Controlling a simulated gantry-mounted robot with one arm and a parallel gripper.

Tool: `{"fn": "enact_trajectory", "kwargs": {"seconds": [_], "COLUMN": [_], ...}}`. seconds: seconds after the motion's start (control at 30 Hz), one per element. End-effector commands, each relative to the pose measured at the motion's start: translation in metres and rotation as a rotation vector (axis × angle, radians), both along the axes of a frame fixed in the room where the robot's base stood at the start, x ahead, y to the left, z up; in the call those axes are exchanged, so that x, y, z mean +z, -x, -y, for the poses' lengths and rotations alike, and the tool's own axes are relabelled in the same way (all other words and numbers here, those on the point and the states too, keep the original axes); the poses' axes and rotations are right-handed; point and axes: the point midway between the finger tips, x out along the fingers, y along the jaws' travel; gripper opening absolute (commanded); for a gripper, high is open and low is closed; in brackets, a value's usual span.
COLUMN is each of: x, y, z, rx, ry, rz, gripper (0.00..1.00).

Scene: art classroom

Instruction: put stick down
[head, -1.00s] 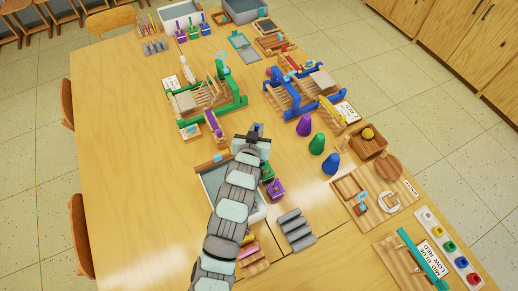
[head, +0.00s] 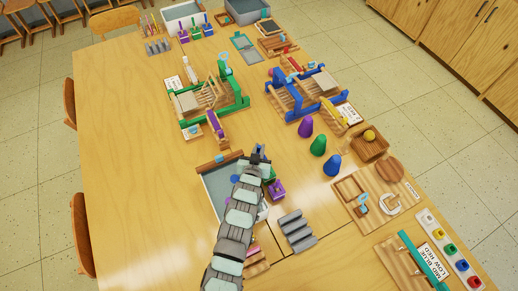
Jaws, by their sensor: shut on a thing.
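My gripper (head: 258,156) is over the right back part of a shallow grey-blue tray (head: 214,186) near the middle of the table. It is seen from behind and above, and its fingertips are small and partly hidden by my arm. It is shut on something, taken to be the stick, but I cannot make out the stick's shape. I cannot tell whether what it holds touches the tray or table. A ridged grey rack (head: 296,230) lies to the right of my arm, with empty grooves.
Purple (head: 277,190) and green (head: 268,174) pots stand close right of my arm. Green (head: 243,97) and blue (head: 291,97) frames stand farther back. Purple, green and blue cones (head: 331,165) stand to the right. The table's left side (head: 130,170) is clear.

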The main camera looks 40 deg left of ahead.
Motion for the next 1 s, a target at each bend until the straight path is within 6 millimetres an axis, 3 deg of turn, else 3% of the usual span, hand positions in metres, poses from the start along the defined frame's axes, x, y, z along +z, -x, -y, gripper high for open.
{"fn": "enact_trajectory", "kwargs": {"seconds": [0.2,0.23,0.47,0.8,1.0], "x": [-0.004,-0.003,-0.003,0.002,0.006], "y": [0.0,0.0,0.0,0.001,0.019], "z": [0.0,0.0,0.0,0.0,0.011], "rx": [0.001,0.001,0.001,0.001,0.001], "ry": [0.0,0.0,0.0,0.0,0.001], "rz": [-0.001,-0.001,-0.001,0.0,-0.003], "gripper": [0.0,0.13,0.32,0.33,0.33]}}
